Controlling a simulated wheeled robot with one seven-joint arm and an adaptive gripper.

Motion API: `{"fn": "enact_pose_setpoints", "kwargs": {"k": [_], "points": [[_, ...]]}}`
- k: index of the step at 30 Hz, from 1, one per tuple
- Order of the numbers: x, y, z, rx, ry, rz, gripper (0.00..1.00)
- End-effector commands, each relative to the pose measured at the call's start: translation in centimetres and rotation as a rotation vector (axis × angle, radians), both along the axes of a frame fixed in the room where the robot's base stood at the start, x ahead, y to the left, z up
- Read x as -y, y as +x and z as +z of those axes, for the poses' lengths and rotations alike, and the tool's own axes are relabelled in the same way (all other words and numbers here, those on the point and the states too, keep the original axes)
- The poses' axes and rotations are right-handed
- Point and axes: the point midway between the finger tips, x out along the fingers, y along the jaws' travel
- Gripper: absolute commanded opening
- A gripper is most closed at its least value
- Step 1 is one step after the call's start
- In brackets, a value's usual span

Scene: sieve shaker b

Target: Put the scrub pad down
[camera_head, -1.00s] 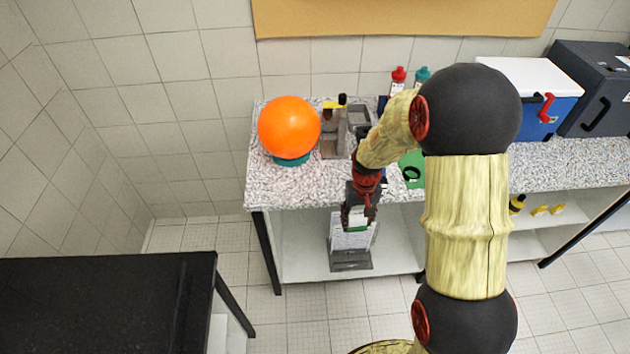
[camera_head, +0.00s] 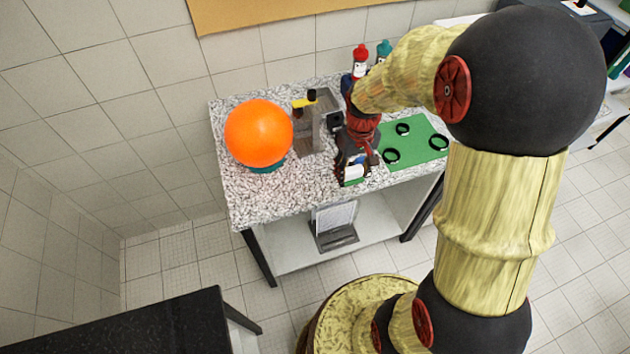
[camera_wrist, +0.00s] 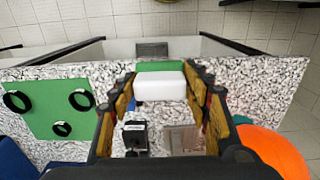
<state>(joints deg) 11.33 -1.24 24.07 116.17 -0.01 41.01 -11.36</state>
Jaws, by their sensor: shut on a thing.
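The scrub pad (camera_wrist: 158,86) is a white block with a green layer, held between the two fingers of my gripper (camera_wrist: 160,78) in the wrist view. In the head view the pad (camera_head: 353,174) shows as a small white and green piece below my gripper (camera_head: 352,168). My gripper is shut on it, over the front part of the speckled bench top (camera_head: 295,190), left of the green mat (camera_head: 415,150). I cannot tell whether the pad touches the bench top.
An orange ball (camera_head: 258,133) on a teal base stands at left. A grey open holder (camera_head: 318,125) is behind my gripper. Black rings (camera_head: 391,156) lie on the green mat. Red-capped (camera_head: 360,62) and teal-capped (camera_head: 384,50) bottles stand behind.

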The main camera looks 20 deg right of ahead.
Motion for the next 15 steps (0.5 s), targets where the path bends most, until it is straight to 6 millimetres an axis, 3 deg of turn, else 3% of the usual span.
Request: {"fn": "enact_pose_setpoints", "kwargs": {"k": [8, 15], "points": [[-5.0, 4.1, -3.0, -0.001, 0.000, 0.005, 0.28], [-7.2, 6.0, -6.8, -0.001, 0.000, 0.001, 0.28]]}}
